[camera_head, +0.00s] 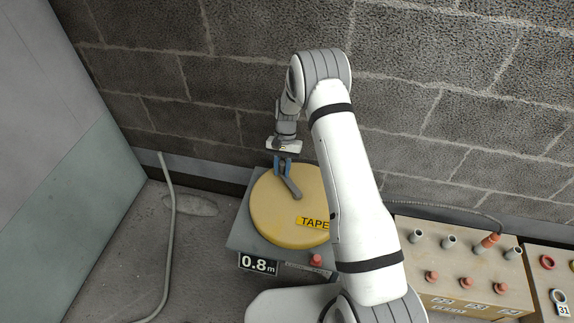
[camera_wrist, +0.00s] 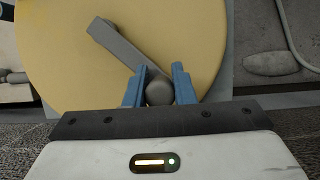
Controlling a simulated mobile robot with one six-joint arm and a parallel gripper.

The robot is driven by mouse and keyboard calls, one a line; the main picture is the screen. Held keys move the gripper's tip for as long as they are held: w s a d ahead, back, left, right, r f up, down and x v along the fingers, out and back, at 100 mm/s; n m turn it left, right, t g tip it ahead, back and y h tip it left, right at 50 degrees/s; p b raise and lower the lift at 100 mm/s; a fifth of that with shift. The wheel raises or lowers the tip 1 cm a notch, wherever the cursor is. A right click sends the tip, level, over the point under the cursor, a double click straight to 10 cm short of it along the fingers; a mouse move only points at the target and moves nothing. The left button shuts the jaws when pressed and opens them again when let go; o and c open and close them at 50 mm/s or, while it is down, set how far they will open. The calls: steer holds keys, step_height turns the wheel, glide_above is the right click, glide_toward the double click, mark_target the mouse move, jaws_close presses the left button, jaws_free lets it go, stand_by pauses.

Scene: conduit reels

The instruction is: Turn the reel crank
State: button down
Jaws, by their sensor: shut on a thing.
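The yellow reel (camera_head: 283,222) lies flat on a grey base (camera_head: 240,238) and bears a "TAPE" label. Its grey crank (camera_head: 291,187) runs from near the reel's middle toward the back rim. My gripper (camera_head: 282,165) reaches down over the back of the reel, its blue fingers at the crank's outer end. In the wrist view, the crank arm (camera_wrist: 124,48) runs from upper left to a round grey knob (camera_wrist: 159,92). My gripper (camera_wrist: 159,88) is shut on this knob, one finger on each side. My arm hides the reel's right edge in the head view.
A "0.8 m" sign (camera_head: 258,264) and a red knob (camera_head: 316,260) are at the base's front. A beige box (camera_head: 450,262) with several pegs stands right. A grey hose (camera_head: 169,235) lies left. The block wall (camera_head: 240,85) is close behind; floor left is mostly clear.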

steer(key=a+n, duration=0.1)
steer(key=s+a+n+h, duration=0.1)
steer(key=n, duration=0.1)
steer(key=shift+a+r, duration=0.1)
steer(key=shift+r, duration=0.1)
steer(key=n, duration=0.1)
steer(key=s+a+n+h, duration=0.1)
steer(key=shift+s+a+n+p, duration=0.2)
steer(key=shift+s+n+p, duration=0.1)
steer(key=shift+n+p, duration=0.1)
steer(key=s+n, duration=0.1)
steer(key=s+a+n+h, duration=0.1)
steer(key=n, duration=0.1)
steer(key=shift+s+p, duration=0.15)
steer(key=shift+p, duration=0.15)
steer(key=shift+s+a+f+n+t+h, duration=0.1)
steer(key=shift+s+n+t+h, duration=0.45)
steer(key=shift+s+n, duration=0.55)
steer(key=shift+w, duration=0.15)
steer(key=c, duration=1.2)
jaws_free()
